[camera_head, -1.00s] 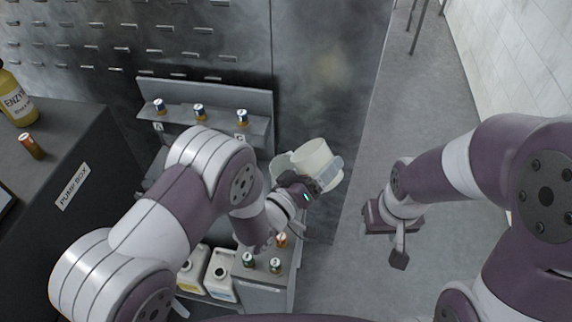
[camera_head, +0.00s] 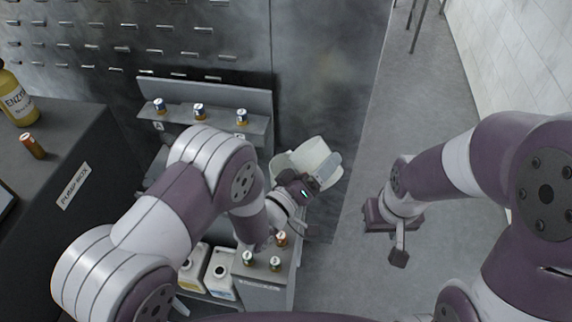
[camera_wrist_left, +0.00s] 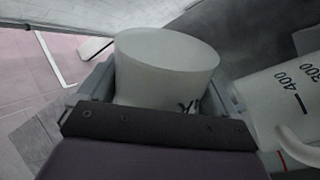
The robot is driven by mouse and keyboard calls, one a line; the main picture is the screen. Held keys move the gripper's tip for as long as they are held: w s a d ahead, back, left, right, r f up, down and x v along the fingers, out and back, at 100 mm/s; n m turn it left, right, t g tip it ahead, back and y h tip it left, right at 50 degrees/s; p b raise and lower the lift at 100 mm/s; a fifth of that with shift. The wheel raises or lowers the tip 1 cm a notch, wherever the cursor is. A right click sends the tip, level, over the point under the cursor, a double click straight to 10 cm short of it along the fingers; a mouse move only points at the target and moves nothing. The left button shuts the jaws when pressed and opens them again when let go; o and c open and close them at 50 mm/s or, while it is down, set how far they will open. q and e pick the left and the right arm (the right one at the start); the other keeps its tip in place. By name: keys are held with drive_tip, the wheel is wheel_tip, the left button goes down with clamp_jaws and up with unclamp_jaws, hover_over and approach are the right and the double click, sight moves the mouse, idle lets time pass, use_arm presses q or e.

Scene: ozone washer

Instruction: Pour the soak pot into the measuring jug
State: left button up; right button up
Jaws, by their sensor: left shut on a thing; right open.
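The soak pot (camera_head: 314,153) is a plain pale cylinder held in my left gripper (camera_head: 319,180), tilted toward the left in the head view. In the left wrist view the pot (camera_wrist_left: 165,75) sits between the two fingers. The measuring jug (camera_head: 280,166) is pale and partly hidden behind the pot and gripper. In the left wrist view the jug (camera_wrist_left: 285,100) shows a handle and 300 and 400 marks, close beside the pot. I cannot see any liquid. My right gripper (camera_head: 398,246) is open and empty over the floor, well to the right.
A shelf with several small capped bottles (camera_head: 199,111) stands behind my left arm. More small bottles (camera_head: 275,264) stand on a grey cabinet below, beside white jugs (camera_head: 221,270). The pump box (camera_head: 75,185) carries an enzyme bottle (camera_head: 17,98) at left. The floor at right is clear.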

sight(308, 156)
use_arm(q)
drive_tip(key=shift+d, duration=0.1)
idle(0.3)
drive_tip(key=shift+n, duration=0.3)
drive_tip(key=shift+f+n, duration=0.15)
drive_tip(key=shift+n, duration=0.25)
drive_tip(key=shift+r+n+p, duration=0.45)
drive_tip(key=shift+r+n, duration=0.05)
drive_tip(key=shift+n, duration=0.4)
idle(0.9)
drive_tip(key=shift+w+a+f+n+t, duration=0.1)
drive_tip(key=shift+a+f+n+t, duration=0.1)
drive_tip(key=shift+n, duration=0.3)
drive_tip(key=shift+a+f+n+t, duration=0.1)
drive_tip(key=shift+f+n+t, duration=0.1)
drive_tip(key=shift+n, duration=0.3)
idle(0.4)
drive_tip(key=shift+w+a+r+n, duration=0.5)
drive_tip(key=shift+a+r+n, duration=0.05)
drive_tip(key=shift+n, duration=0.35)
idle(0.5)
drive_tip(key=shift+w+a+r+n+y+p, duration=0.15)
drive_tip(key=shift+r+n+y+p, duration=0.1)
drive_tip(key=shift+n, duration=0.25)
drive_tip(key=shift+a+r+n+y+p, duration=0.1)
drive_tip(key=shift+n+y+p, duration=0.1)
drive_tip(key=shift+n, duration=0.3)
idle(0.3)
